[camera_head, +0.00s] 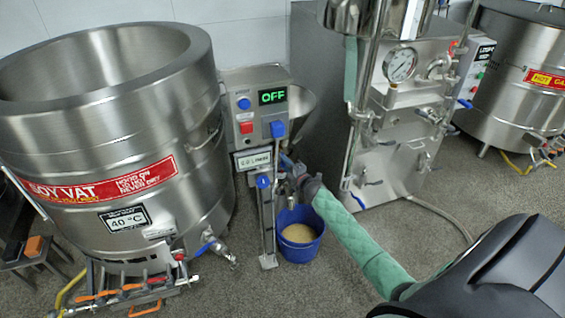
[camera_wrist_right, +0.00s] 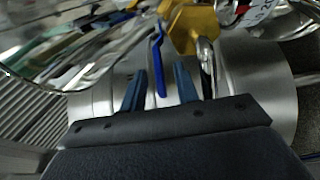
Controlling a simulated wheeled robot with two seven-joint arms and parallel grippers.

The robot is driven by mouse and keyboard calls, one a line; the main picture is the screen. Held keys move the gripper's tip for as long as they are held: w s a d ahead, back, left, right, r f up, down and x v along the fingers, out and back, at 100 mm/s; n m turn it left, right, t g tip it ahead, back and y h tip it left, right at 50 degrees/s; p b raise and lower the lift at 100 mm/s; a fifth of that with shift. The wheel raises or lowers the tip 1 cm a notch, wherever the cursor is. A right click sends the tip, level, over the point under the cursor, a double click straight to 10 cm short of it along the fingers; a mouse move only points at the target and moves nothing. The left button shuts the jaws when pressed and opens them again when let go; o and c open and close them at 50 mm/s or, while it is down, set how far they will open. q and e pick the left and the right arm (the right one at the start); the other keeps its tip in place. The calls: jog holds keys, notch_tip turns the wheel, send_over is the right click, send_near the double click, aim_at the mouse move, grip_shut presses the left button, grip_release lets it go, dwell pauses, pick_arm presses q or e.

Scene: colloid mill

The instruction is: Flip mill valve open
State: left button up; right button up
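The mill (camera_head: 245,130) stands beside the soy vat, with its display reading OFF. My right gripper (camera_head: 288,164) is at the mill's outlet, just above the blue bucket, and looks small and partly hidden there. In the right wrist view its two blue fingers (camera_wrist_right: 160,78) stand apart. A blue valve lever (camera_wrist_right: 158,60) lies in the gap between them, with visible space on both sides. A yellow fitting (camera_wrist_right: 198,28) is just beyond the lever. I cannot tell whether a finger touches the lever. My left gripper is not in view.
A blue bucket (camera_head: 298,246) holding pale beige material stands under the outlet. The soy vat (camera_head: 110,140) is at left, with a blue-handled tap (camera_head: 207,247). A steel machine with a gauge (camera_head: 400,64) stands at right.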

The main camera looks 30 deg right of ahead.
jog(key=shift+w, duration=1.3)
grip_shut()
